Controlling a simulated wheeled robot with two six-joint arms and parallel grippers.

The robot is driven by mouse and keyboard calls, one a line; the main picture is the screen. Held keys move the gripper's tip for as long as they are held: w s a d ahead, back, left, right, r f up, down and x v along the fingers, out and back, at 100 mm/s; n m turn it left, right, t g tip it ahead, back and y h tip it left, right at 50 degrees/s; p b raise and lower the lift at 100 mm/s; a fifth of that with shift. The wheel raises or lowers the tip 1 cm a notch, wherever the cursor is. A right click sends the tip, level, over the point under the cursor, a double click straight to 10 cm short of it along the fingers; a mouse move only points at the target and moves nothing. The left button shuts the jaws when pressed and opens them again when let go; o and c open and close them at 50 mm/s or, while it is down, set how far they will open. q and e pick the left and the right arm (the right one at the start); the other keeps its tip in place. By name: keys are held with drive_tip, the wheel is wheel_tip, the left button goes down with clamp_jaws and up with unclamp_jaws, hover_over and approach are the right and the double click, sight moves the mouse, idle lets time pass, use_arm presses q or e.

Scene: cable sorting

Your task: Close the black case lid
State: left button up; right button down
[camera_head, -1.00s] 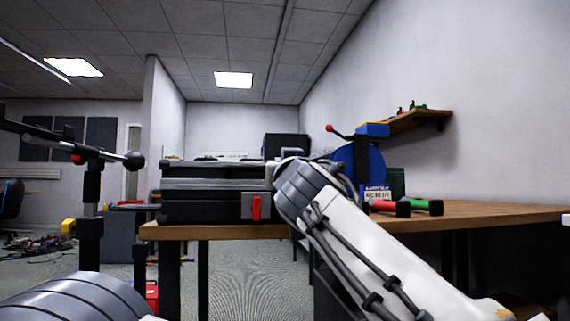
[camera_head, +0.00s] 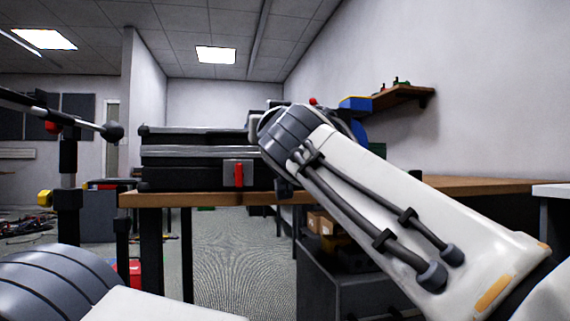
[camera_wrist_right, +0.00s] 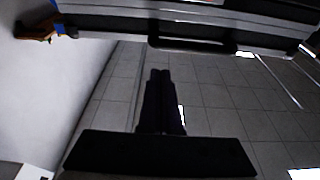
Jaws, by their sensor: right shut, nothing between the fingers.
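The black case (camera_head: 205,180) with silver trim and a red latch (camera_head: 238,174) lies on the wooden table's left end in the head view. Its lid (camera_head: 190,138) looks low and roughly level over the base; I cannot tell whether it is fully shut. My right arm reaches up to the case's right side, and its gripper is hidden there. In the right wrist view my right gripper (camera_wrist_right: 160,72) is shut and empty, with its fingertips apart from the case edge and dark handle (camera_wrist_right: 190,42) across the top. My left gripper is out of view.
The wooden table (camera_head: 460,185) extends right behind my right arm. A shelf (camera_head: 405,96) with a blue box (camera_head: 355,103) hangs on the right wall. A dark stand (camera_head: 68,165) with a jointed arm is at left.

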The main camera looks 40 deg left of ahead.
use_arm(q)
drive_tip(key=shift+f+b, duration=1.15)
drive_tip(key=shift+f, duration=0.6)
use_arm(e)
drive_tip(key=shift+s+d+f, duration=0.4)
drive_tip(key=shift+d+f, duration=0.1)
drive_tip(key=shift+f, duration=0.25)
drive_tip(key=shift+s+d+f, duration=0.45)
drive_tip(key=shift+d+f, duration=0.1)
drive_tip(key=shift+f, duration=0.15)
drive_tip(key=shift+s+d+f, duration=0.4)
drive_tip(key=shift+d+f, duration=0.1)
drive_tip(key=shift+f, duration=0.25)
